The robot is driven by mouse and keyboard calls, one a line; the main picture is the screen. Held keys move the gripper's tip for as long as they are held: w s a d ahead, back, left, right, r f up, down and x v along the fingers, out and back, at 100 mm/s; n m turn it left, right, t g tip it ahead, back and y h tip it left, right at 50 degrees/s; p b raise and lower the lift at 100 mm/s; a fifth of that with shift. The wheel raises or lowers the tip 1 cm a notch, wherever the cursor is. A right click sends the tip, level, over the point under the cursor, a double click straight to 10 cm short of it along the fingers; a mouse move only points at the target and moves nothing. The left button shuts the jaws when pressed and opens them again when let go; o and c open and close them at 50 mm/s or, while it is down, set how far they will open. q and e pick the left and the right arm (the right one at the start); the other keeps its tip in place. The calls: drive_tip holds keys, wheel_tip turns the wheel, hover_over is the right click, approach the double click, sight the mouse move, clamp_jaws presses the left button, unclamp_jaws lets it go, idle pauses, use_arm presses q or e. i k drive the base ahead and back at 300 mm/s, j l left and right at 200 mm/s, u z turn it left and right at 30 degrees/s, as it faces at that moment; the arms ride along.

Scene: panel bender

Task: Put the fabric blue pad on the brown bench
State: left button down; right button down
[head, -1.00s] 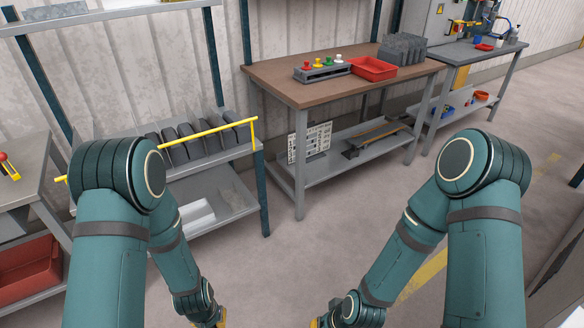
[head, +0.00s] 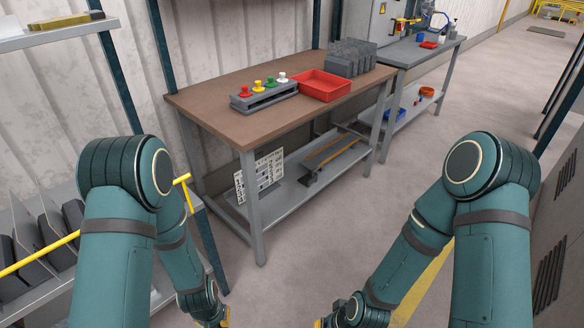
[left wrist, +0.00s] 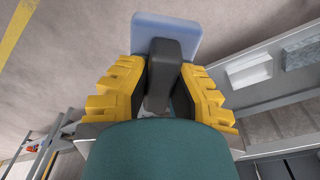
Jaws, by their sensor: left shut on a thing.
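The brown bench (head: 208,101) stands ahead, left of centre in the head view, with a brown top and grey legs. The fabric blue pad (left wrist: 166,29) shows in the left wrist view as a pale blue slab with a dark grey grip (left wrist: 161,76). My left gripper (left wrist: 158,80) is shut on the grip between its yellow fingers. In the head view only a sliver of my left gripper (head: 225,317) shows at the bottom edge, short of the bench, and the pad is hidden there. Only a yellow bit of my right gripper (head: 318,322) shows; its jaws are out of frame.
On the bench are a grey holder with coloured knobs (head: 263,95), a red tray (head: 322,86) and grey blocks (head: 352,57) at the far end. The bench top's near left part is bare. A shelf with a yellow rail (head: 40,255) stands close at left. Open floor lies right.

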sight(262, 122)
drive_tip(key=i+l+z, duration=0.1)
drive_tip(key=i+z, duration=0.25)
drive_tip(key=i, duration=0.15)
drive_tip(key=i+z, duration=0.3)
drive_tip(key=i, duration=0.2)
drive_tip(key=i+l+u, duration=1.25)
drive_tip(key=l, duration=0.25)
drive_tip(key=i+l+u, duration=0.15)
drive_tip(key=l+u, duration=0.2)
drive_tip(key=l, duration=0.2)
